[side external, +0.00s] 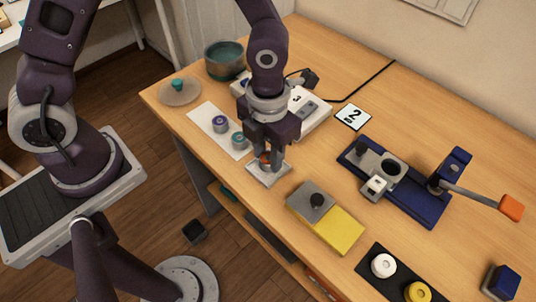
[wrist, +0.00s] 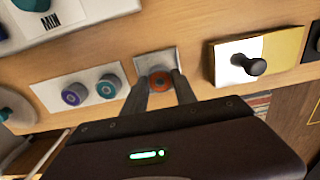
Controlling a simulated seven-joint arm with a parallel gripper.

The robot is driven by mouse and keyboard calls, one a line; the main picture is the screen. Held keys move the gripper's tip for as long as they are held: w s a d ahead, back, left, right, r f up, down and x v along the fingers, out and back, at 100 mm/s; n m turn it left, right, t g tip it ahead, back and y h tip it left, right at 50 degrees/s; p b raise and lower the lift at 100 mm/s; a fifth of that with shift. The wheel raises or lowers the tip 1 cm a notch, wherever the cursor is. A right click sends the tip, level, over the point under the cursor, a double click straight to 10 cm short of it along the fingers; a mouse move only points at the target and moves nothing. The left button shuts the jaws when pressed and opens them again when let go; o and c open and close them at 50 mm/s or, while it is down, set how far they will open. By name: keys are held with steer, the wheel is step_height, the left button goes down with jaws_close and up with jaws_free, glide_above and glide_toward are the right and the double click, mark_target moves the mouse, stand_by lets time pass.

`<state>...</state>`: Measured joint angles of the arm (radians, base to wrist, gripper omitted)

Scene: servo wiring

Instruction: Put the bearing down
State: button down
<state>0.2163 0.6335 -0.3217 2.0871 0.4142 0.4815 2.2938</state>
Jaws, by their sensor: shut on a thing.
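The bearing (wrist: 161,80) is a small round part with an orange-red rim and a grey centre, between my two fingers in the wrist view. In the side external view only a bit of its orange (side external: 265,158) shows between the fingers. My gripper (side external: 270,165) points down and is shut on it, over a small pale square plate (side external: 268,179). The plate (wrist: 168,56) also shows behind the bearing in the wrist view. I cannot tell whether the bearing touches the plate.
A white mat (side external: 207,117) to the left holds a purple and a teal round part. A grey and yellow block (side external: 340,230) with a black knob stands close on the right. Farther right are a blue fixture (side external: 420,205) with a lever and a black tray (side external: 372,279).

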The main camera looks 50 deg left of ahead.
steer(key=shift+f, duration=0.5)
steer(key=shift+f, duration=0.15)
steer(key=c, duration=1)
jaws_free()
